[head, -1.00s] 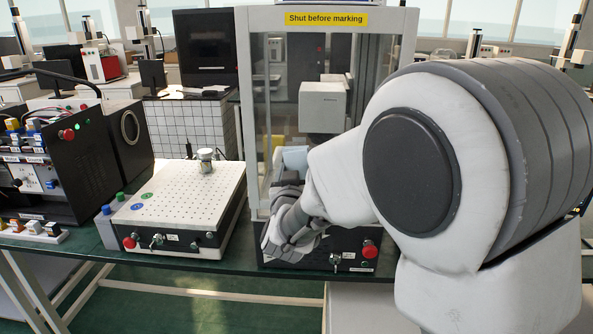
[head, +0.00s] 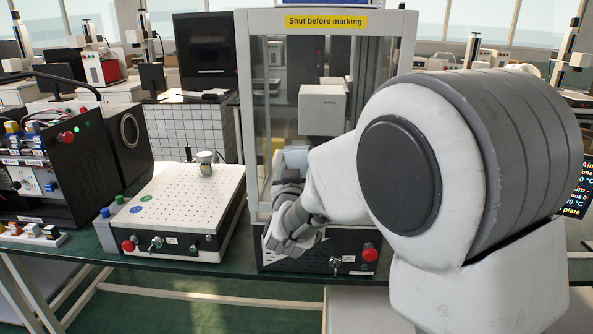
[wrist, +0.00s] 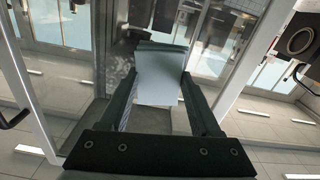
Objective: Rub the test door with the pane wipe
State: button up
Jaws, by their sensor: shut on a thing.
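The test door (head: 272,105) is the clear glazed front of a tall light-framed cabinet with a yellow sign reading "Shut before marking". The pane wipe (head: 296,157) is a pale blue block in front of the lower part of the glass. My gripper (head: 287,180) is partly hidden by my own wrist there. In the wrist view, my gripper (wrist: 160,88) has its two dark fingers shut on the pane wipe (wrist: 158,72), which faces the glass. I cannot tell whether the wipe touches the door.
The cabinet's black base (head: 318,246) carries a red button (head: 370,255) and a key switch. A perforated plate unit (head: 175,200) stands to the left with a small metal cylinder (head: 206,162) on it. A black instrument box (head: 75,150) stands further left.

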aim_at(295, 154)
jog(key=shift+d+r+b, duration=0.8)
jog(key=shift+d+b, duration=1.75)
jog(key=shift+d, duration=2.9)
jog(key=shift+a+p, duration=1.35)
jog(key=shift+a, duration=4.25)
jog(key=shift+a+r+p, duration=0.1)
jog(key=shift+r+p, duration=0.4)
jog(key=shift+r, duration=0.2)
jog(key=d+b, duration=0.6)
jog(key=d, duration=0.5)
jog(key=shift+s, duration=0.15)
jog(key=shift+s+f, duration=0.1)
jog(key=shift+s, duration=0.05)
